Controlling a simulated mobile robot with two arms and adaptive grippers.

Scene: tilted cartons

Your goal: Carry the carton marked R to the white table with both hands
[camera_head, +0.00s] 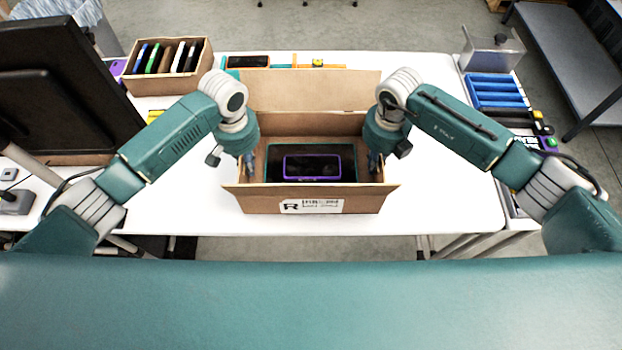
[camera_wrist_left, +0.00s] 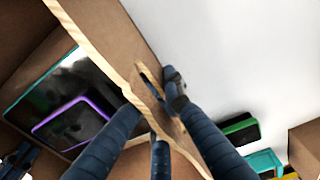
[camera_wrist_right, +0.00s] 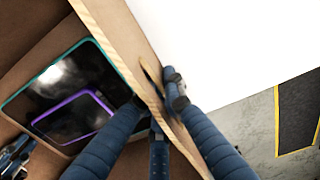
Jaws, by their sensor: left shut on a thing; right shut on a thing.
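The carton marked R (camera_head: 265,203) is an open brown box in the middle of the head view, over the white table (camera_head: 450,190), with its label facing me. I cannot tell whether it touches the table. A teal-edged tablet (camera_head: 277,160) and a purple-edged phone (camera_head: 312,167) lie inside it. My left gripper (camera_head: 248,163) is shut on the carton's left wall, with fingers on both sides of the wall by the slot in the left wrist view (camera_wrist_left: 158,95). My right gripper (camera_head: 376,163) is shut on the right wall in the same way, as the right wrist view shows (camera_wrist_right: 158,92).
A brown box of several upright devices (camera_head: 165,75) stands at the back left, beside a black monitor (camera_head: 60,90). Low items lie behind the carton. Blue trays (camera_head: 495,92) and a metal bin (camera_head: 492,52) stand on the right. White table is bare either side of the carton.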

